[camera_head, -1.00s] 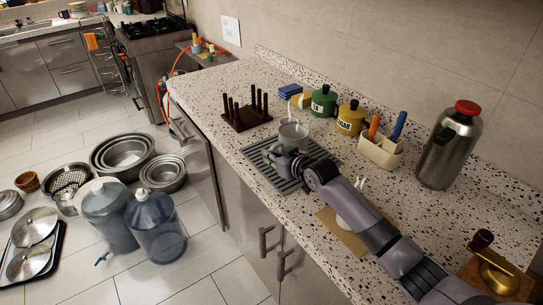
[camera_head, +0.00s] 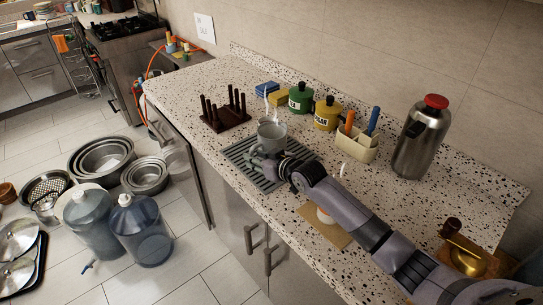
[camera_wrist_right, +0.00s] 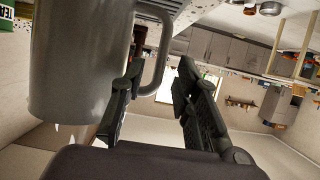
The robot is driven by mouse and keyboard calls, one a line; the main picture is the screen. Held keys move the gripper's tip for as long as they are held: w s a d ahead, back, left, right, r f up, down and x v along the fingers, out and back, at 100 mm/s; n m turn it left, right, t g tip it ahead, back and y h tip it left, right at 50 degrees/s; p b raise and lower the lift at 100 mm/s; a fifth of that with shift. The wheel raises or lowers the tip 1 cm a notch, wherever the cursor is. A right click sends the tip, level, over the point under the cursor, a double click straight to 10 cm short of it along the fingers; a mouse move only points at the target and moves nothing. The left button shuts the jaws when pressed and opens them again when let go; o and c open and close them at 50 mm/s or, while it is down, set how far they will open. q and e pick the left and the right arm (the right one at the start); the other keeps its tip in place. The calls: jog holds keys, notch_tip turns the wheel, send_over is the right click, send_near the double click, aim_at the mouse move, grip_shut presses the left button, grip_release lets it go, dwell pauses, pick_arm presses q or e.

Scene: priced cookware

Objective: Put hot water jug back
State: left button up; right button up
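The hot water jug appears to be the grey metal jug (camera_head: 271,134), upright at the far part of the grey slatted mat (camera_head: 240,152), with pale steam above it. In the right wrist view its grey body (camera_wrist_right: 75,70) fills the left side, with a looped handle (camera_wrist_right: 164,60). My right gripper (camera_head: 262,158) is at the jug's near side. In the wrist view its fingers (camera_wrist_right: 160,85) are apart, one between body and handle and one beyond the handle. Whether the jug's base touches the mat is hard to tell. My left gripper is out of view.
A steel flask with red cap (camera_head: 422,138), cutlery holder (camera_head: 356,148), yellow canister (camera_head: 327,114), green canister (camera_head: 301,98) and dark peg rack (camera_head: 226,112) line the counter. Water bottles (camera_head: 150,232) stand on the floor.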

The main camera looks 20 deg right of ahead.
jog(key=p+v, duration=0.7)
jog(key=v, duration=0.2)
